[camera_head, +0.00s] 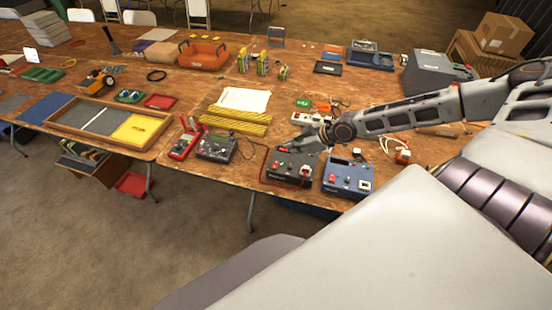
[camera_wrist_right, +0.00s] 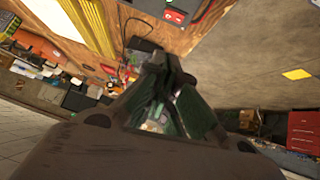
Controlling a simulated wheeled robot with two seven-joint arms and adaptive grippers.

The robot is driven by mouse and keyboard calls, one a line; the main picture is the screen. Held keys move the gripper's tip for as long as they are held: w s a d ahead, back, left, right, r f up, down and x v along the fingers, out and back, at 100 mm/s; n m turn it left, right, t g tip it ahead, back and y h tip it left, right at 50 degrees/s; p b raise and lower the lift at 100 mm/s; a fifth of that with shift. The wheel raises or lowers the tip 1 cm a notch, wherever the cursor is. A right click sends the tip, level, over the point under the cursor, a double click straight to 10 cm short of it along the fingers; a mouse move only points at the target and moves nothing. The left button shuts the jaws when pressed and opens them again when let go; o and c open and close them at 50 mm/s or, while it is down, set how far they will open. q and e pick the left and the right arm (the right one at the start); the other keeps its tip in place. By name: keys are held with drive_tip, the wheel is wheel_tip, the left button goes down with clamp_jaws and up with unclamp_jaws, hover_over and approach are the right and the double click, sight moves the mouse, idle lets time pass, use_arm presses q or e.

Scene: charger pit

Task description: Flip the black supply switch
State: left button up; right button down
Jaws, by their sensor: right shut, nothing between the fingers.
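The black supply (camera_head: 288,170) is a dark box at the front edge of the wooden table in the head view. Small red and pale parts show on its top and front. Its switch is too small to make out surely. My right gripper (camera_head: 284,150) is just above the box's back edge, reaching in from the right. Its fingers are shut and empty. I cannot tell whether they touch the box. In the right wrist view the dark fingers (camera_wrist_right: 158,66) are together. A dark box with a red part (camera_wrist_right: 176,13) shows at the top there. My left gripper is out of view.
A blue supply (camera_head: 347,179) stands right of the black one. A dark meter box (camera_head: 216,149) and a red multimeter (camera_head: 183,146) are to the left, with cables between. Yellow striped strips (camera_head: 236,120) lie behind. A power strip (camera_head: 311,117) is near my right wrist.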

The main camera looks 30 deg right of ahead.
drive_tip(key=shift+w+f, duration=0.1)
drive_tip(key=shift+f, duration=0.05)
drive_tip(key=b, duration=0.2)
hover_over(276, 164)
drive_tip(key=shift+s+a+f, duration=0.1)
drive_tip(key=shift+f, duration=1.5)
drive_tip(key=shift+s+a+f, duration=0.1)
drive_tip(key=shift+f, duration=1.5)
drive_tip(key=shift+w+d+f, duration=0.1)
drive_tip(key=shift+f, duration=0.95)
drive_tip(key=shift+w+d+f, duration=0.1)
drive_tip(key=shift+f, duration=0.95)
drive_tip(key=shift+w+d+f, duration=0.1)
drive_tip(key=shift+f, duration=0.3)
